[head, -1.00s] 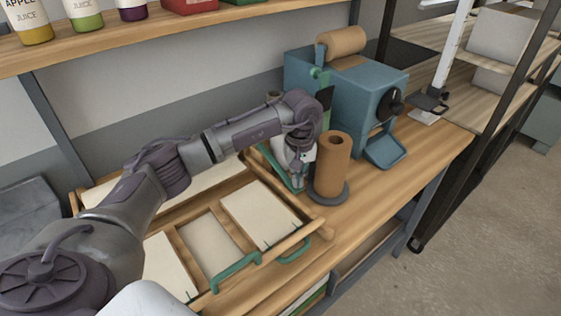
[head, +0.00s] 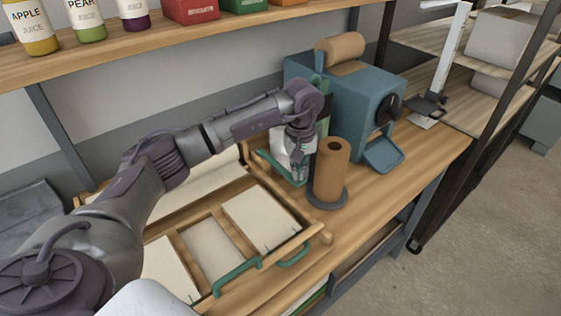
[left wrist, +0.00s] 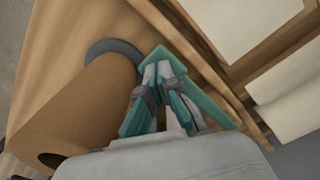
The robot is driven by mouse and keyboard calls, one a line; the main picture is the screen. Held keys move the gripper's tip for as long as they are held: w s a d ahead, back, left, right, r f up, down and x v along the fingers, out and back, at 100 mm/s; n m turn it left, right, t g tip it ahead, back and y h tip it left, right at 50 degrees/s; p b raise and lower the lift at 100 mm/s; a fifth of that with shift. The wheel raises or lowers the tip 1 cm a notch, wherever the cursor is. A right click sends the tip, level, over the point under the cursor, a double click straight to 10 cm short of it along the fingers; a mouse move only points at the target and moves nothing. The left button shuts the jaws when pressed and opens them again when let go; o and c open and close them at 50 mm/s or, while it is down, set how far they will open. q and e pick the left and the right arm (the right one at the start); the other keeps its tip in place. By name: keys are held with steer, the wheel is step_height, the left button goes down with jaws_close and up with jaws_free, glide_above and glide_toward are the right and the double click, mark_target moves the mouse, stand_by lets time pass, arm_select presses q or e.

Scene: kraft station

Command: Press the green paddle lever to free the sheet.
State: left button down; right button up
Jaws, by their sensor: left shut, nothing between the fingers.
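The blue dispenser (head: 362,92) stands at the back of the bench with a brown roll on top. A green upright part (head: 323,88) shows on its left side, partly behind my arm; I cannot tell if it is the paddle lever. A flat green piece (head: 268,160) lies low beside my left gripper (head: 298,176), and green also shows past the fingers in the left wrist view (left wrist: 215,108). The left gripper (left wrist: 160,68) points down, shut and empty, just left of the upright brown roll (head: 331,168). Contact with green cannot be told. My right gripper is out of view.
The brown roll stands on a dark round base (head: 327,199) close to the gripper. A wooden tray (head: 172,235) with pale sheets and green handles (head: 238,273) fills the bench at front left. Bench space right of the roll (head: 405,180) is clear.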

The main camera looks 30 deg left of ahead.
arm_select(q)
steer(key=shift+r+p, duration=1.5)
steer(key=shift+r, duration=1.65)
